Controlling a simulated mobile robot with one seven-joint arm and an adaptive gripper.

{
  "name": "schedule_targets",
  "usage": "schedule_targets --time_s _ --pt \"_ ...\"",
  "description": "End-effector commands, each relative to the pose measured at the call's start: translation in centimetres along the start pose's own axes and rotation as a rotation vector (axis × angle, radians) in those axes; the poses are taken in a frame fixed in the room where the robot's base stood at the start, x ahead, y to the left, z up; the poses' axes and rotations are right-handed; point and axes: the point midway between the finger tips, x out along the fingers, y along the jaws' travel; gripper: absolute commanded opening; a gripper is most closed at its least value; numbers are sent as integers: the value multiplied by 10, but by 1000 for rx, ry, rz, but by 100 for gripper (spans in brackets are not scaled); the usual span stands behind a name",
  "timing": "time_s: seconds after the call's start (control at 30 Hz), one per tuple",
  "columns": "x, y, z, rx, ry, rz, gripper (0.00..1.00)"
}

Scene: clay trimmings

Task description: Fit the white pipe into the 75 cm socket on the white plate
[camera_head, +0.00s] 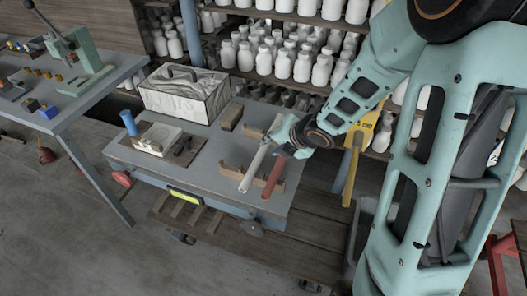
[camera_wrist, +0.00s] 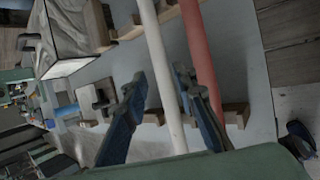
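The white pipe (camera_head: 256,166) lies across notched wooden supports on the grey cart top, beside a red pipe (camera_head: 273,178). My gripper (camera_head: 280,143) is over the pipes' far part. In the wrist view my gripper (camera_wrist: 163,95) is open, with the white pipe (camera_wrist: 158,65) running between its two fingers. I cannot tell whether either finger touches it. The right finger is close to the red pipe (camera_wrist: 197,40) and covers part of it. The white plate (camera_head: 163,138) sits at the cart's left on a dark base; its sockets are too small to make out.
A blue cylinder (camera_head: 128,123) stands at the plate's left corner. A marbled toolbox (camera_head: 185,96) stands behind the plate. A small wooden block (camera_head: 230,117) lies between toolbox and pipes. Shelves of white bottles (camera_head: 285,62) are behind. The cart's front left is clear.

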Motion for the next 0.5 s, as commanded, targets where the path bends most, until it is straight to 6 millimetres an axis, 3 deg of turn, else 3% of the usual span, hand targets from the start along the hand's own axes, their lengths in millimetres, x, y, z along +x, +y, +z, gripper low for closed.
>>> schedule_targets --time_s 0.3,0.5 --pt "41 -2 -1 2 2 -1 26" --pt "54 -1 1 2 -1 -2 26"
